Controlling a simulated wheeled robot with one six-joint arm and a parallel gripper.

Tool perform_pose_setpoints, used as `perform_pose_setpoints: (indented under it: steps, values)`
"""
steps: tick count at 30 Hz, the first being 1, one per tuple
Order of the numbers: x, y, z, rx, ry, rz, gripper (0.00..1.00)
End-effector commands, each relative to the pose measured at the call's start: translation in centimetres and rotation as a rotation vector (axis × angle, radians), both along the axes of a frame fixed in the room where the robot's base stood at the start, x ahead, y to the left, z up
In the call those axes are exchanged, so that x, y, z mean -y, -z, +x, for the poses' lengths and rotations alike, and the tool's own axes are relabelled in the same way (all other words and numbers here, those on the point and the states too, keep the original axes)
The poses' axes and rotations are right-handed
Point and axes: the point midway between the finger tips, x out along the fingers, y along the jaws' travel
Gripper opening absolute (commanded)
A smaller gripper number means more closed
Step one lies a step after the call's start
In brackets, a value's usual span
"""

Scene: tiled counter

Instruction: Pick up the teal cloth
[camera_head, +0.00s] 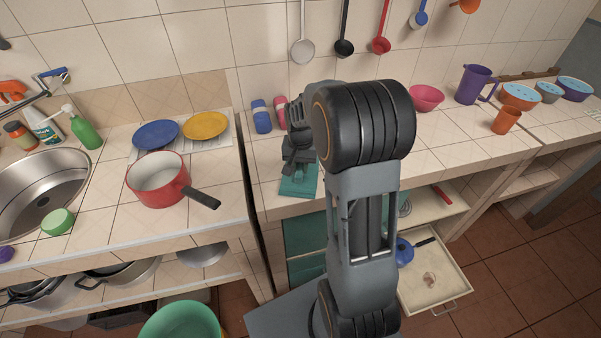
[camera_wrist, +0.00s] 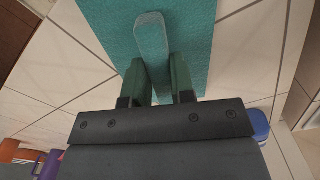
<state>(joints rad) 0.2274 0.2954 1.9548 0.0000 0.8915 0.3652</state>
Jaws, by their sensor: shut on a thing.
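The teal cloth (camera_head: 298,186) lies on the tiled counter near its front edge, partly hidden by my arm in the head view. In the wrist view the cloth (camera_wrist: 200,25) spreads flat beneath my gripper (camera_wrist: 160,68). A paler teal raised piece (camera_wrist: 151,36), which looks like part of the cloth, runs between my two fingers. My gripper is shut on the cloth, low at the counter. In the head view my gripper (camera_head: 298,163) points down at the cloth, and its fingertips are hard to make out.
A red pot (camera_head: 158,180) stands to the left, its handle (camera_head: 203,199) pointing toward the cloth. Blue (camera_head: 261,115) and pink (camera_head: 281,111) items stand behind my gripper. A pink bowl (camera_head: 427,98) and purple jug (camera_head: 474,84) stand right. An open drawer (camera_head: 432,287) sticks out below.

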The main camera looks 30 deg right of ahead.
Motion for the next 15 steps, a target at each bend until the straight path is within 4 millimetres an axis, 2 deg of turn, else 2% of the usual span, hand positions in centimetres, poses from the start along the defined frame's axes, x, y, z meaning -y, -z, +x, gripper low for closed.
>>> perform_pose_setpoints:
  steps: [10, 15]
  values:
    - [0.0, -0.3, 0.0, 0.001, 0.0, 0.0, 0.0]
    - [0.0, -1.7, 0.1, 0.003, 0.0, -0.001, 0.0]
